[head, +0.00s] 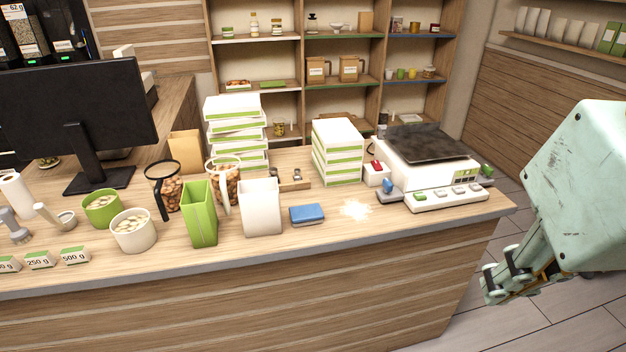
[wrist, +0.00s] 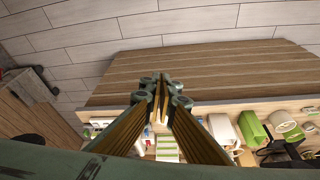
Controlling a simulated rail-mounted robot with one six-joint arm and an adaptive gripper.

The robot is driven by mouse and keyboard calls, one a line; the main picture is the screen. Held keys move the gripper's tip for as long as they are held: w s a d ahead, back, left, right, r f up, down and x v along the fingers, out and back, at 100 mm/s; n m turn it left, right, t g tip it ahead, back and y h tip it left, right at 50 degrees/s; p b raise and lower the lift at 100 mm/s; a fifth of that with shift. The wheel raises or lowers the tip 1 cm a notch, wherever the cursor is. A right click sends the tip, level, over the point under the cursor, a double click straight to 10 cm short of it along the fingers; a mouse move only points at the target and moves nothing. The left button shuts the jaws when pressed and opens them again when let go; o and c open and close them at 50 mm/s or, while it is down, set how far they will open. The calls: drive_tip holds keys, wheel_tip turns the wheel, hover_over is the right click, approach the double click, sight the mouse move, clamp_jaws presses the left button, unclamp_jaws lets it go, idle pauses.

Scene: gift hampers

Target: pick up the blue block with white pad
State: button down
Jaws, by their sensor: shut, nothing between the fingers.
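The blue block with a white pad (head: 307,214) lies flat on the wooden counter, blue side up, with a thin pale layer along its lower edge. It sits just right of the white open container (head: 260,207) and left of a patch of white powder (head: 355,210). My gripper (head: 496,294) hangs off the right end of the counter, over the floor, well apart from the block. In the wrist view my gripper (wrist: 162,98) is shut and empty. I cannot make out the block clearly in the wrist view.
A scale (head: 430,160) with a dark top stands at the counter's right end. White boxes (head: 338,151) are stacked behind the block. A green container (head: 200,215), nut-filled jugs and a monitor (head: 75,115) stand to the left. The counter front of the block is clear.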

idle(0.4)
drive_tip(key=c, duration=1.6)
unclamp_jaws()
